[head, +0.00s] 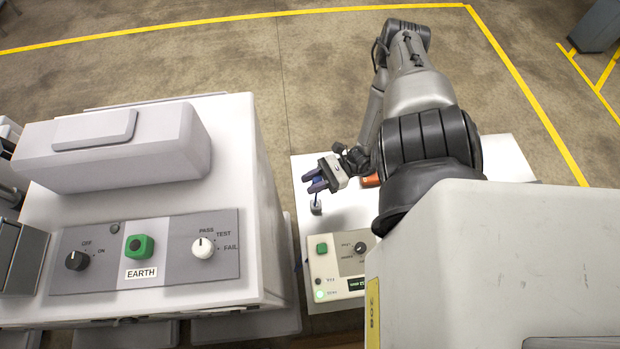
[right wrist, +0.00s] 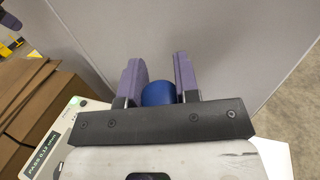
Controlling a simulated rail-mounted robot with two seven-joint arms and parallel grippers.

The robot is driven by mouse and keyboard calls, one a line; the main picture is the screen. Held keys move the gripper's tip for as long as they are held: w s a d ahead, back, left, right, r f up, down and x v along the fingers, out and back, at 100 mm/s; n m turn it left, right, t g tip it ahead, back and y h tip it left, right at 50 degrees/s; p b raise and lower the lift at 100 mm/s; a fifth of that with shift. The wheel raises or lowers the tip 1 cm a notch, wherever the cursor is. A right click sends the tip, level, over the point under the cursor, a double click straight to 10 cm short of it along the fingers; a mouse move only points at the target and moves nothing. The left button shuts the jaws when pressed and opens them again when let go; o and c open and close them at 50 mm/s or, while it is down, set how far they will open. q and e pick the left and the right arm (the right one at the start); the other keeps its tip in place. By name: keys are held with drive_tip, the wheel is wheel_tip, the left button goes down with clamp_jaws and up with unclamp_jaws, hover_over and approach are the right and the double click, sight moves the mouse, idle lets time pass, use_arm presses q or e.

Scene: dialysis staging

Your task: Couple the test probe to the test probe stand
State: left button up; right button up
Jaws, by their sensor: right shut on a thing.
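My right gripper (head: 316,183) reaches over the white table left of my arm, its purple fingers pointing left. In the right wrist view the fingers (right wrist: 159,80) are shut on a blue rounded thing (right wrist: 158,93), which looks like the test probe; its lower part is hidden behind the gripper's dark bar. In the head view a small grey piece with a dark top (head: 316,207) is just below the fingertips, perhaps the test probe stand. I cannot tell whether the probe touches it. My left gripper is not in view.
A tester panel (head: 323,268) with a green button, a dial and a lit green lamp is at the table's near end. An orange thing (head: 371,180) lies beside my arm. The large white machine (head: 235,130) with the EARTH panel stands close on the left. Brown cardboard (right wrist: 35,95) shows in the wrist view.

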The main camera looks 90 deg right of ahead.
wheel_tip(320, 180, down, 7)
drive_tip(key=b, duration=0.4)
idle(0.5)
drive_tip(key=shift+b, duration=0.3)
drive_tip(key=shift+f+b, duration=1.2)
drive_tip(key=shift+f, duration=0.65)
